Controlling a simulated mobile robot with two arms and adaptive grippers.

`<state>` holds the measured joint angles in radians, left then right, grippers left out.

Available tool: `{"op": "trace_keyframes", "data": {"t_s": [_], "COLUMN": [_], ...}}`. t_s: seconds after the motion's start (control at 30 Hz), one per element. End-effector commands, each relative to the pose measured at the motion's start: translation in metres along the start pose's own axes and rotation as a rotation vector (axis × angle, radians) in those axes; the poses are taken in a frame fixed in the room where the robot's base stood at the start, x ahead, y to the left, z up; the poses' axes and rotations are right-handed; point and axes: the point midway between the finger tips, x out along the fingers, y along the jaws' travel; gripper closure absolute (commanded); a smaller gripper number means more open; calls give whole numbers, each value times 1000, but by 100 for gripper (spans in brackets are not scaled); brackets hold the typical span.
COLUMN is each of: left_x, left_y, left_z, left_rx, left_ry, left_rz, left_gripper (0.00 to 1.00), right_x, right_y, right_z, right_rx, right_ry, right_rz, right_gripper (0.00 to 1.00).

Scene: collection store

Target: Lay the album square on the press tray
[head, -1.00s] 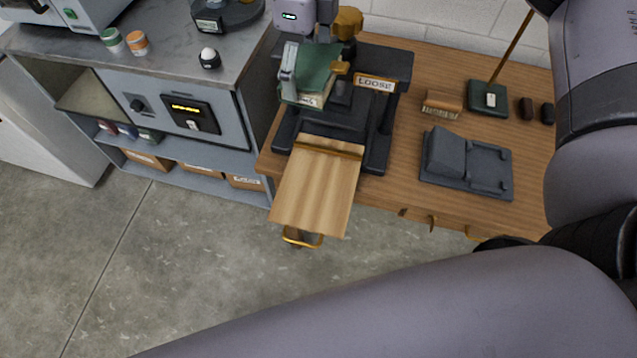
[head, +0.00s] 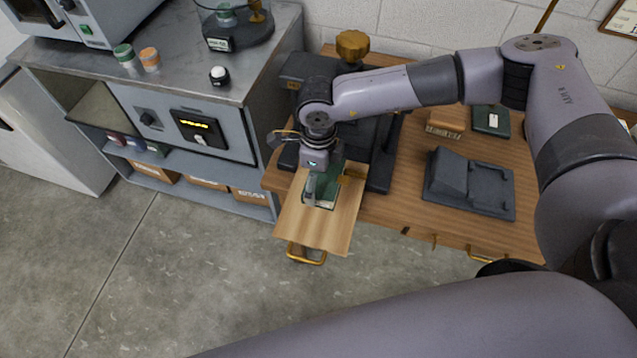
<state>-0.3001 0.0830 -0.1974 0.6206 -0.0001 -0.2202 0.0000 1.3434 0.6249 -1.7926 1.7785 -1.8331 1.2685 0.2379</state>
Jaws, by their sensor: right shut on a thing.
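The dark green album (head: 325,192) is over the pulled-out wooden press tray (head: 330,235), toward its far part. My right gripper (head: 316,190) is shut on the album from above and hides part of it. I cannot tell whether the album touches the tray or hangs just above it. The dark press (head: 378,165) stands behind the tray, largely hidden by my right arm, with its brass knob (head: 352,45) showing above. My left gripper is not in view.
A dark grey cradle-like stand (head: 470,185), a brush (head: 445,122) and a dark green box (head: 491,120) lie on the wooden bench to the right. A grey cabinet (head: 225,150) stands close on the left. Open floor lies in front of the tray.

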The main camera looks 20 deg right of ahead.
Motion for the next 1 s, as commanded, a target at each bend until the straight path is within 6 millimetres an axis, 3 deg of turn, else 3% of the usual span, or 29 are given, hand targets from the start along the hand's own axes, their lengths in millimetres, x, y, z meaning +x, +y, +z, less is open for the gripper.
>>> {"op": "trace_keyframes", "data": {"t_s": [0.4,0.8,0.83,1.0], "left_x": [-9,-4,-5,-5], "left_y": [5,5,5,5], "left_z": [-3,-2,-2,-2], "left_rx": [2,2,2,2], "left_ry": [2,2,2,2], "left_rz": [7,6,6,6], "left_gripper": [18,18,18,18], "right_x": [46,53,52,51], "right_y": [0,0,0,0], "right_z": [1,1,0,0], "right_rx": [0,0,0,0], "right_ry": [-1,-2,-1,-1], "right_rz": [0,0,0,0], "right_gripper": [42,42,6,0]}}
